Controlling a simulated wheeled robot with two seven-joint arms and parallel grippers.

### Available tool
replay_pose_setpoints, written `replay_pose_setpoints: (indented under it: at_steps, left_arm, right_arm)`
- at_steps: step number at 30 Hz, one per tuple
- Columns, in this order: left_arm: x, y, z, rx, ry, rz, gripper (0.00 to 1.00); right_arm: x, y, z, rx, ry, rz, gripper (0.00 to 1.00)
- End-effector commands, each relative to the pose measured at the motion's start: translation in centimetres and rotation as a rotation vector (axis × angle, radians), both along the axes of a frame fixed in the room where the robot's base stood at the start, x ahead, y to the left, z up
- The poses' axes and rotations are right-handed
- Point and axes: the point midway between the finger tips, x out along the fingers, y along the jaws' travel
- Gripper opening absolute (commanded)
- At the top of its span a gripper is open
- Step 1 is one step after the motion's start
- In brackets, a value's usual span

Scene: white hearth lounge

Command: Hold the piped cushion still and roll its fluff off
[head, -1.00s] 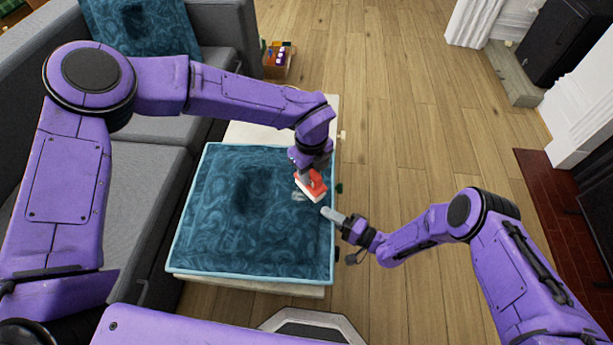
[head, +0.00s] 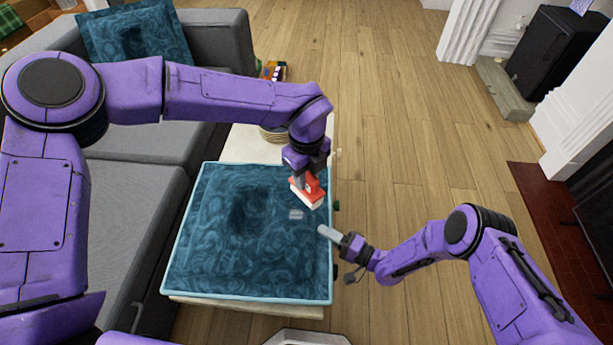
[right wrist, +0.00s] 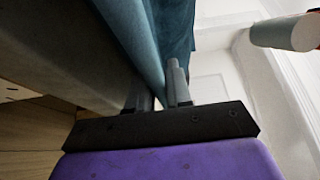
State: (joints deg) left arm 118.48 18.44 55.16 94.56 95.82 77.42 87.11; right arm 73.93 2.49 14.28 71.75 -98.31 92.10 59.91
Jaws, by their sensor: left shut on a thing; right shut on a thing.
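The piped cushion (head: 225,260), dark teal with pale blue piping, lies flat on a low cream table. A small grey patch of fluff (head: 296,214) sits near its right edge. My left gripper (head: 305,178) is shut on the red handle of a lint roller (head: 311,199). Its white roller is over the cushion's right part, just beyond the fluff; in the right wrist view the roller (right wrist: 285,32) hangs at upper right, apart from the cushion edge. My right gripper (head: 330,234) is shut on the cushion's right edge, which shows between its fingers in the right wrist view (right wrist: 160,92).
The cream table (head: 250,146) shows beyond the cushion, with a stack of plates (head: 272,134) partly behind my left arm. A grey sofa (head: 135,200) with another teal cushion (head: 140,35) stands at left. Wooden floor (head: 410,130) is open at right, towards a black stove (head: 553,50).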

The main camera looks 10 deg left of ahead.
Motion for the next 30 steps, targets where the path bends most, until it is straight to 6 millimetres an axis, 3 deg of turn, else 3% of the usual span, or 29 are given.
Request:
replay_pose_setpoints:
  at_steps: [14, 30]
  left_arm:
    - [-0.1, 0.0, -0.7, 0.001, 0.001, 0.0, 0.0]
    - [-0.1, 0.0, -5.3, 0.0, 0.001, 0.001, 0.0]
  right_arm:
    - [0.0, 0.0, 0.0, 0.0, 0.0, 0.0, 0.0]
    - [0.0, 0.0, 0.0, 0.0, 0.0, 0.0, 0.0]
